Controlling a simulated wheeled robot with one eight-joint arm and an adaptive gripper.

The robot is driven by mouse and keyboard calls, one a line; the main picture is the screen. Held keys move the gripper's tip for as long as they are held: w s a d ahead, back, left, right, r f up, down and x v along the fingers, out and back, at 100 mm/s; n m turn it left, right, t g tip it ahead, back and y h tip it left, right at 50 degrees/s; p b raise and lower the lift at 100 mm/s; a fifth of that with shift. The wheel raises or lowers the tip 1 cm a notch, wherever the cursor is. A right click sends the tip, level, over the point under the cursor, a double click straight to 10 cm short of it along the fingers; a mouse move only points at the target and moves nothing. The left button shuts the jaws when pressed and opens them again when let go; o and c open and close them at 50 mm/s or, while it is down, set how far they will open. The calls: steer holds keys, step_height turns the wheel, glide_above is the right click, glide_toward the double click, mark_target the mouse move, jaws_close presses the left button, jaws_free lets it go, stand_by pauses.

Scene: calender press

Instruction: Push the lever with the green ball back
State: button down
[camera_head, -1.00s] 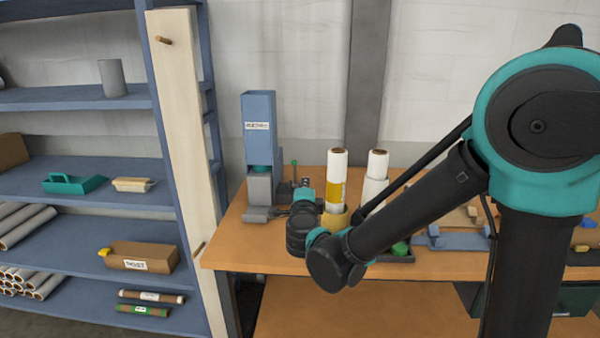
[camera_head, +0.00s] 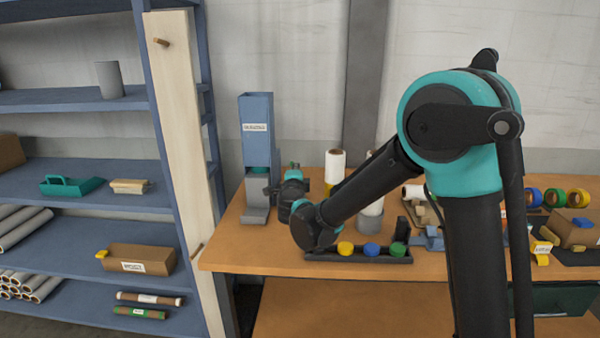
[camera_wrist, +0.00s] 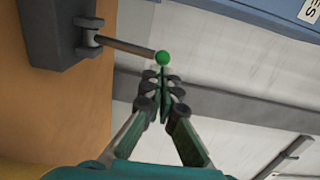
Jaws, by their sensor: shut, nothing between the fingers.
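The lever (camera_wrist: 126,46) is a dark rod with a green ball (camera_wrist: 162,58) on its end, mounted on a grey bracket of the press. In the wrist view my gripper (camera_wrist: 162,76) is shut and empty, its fingertips right beside the ball. I cannot tell whether they touch it. In the head view the blue and grey press (camera_head: 258,135) stands at the left end of the workbench (camera_head: 235,250). My gripper (camera_head: 272,189) is at its right side there, and my wrist hides the lever.
White rolls (camera_head: 335,160) stand right of my wrist. A dark tray with yellow, blue and green knobs (camera_head: 371,249) lies near the bench's front edge. A wooden post (camera_head: 180,130) and blue shelving (camera_head: 70,210) stand to the left.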

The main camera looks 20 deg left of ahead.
steer(key=shift+w+a, duration=0.1)
steer(key=shift+w, duration=0.05)
stand_by(0.3)
steer(key=shift+w+r, duration=0.2)
steer(key=shift+w, duration=0.05)
steer(key=shift+w+r, duration=0.1)
steer(key=shift+w, duration=0.05)
steer(key=x, duration=1.2)
steer(key=shift+w+r, duration=0.1)
steer(key=shift+w, duration=0.05)
stand_by(1.5)
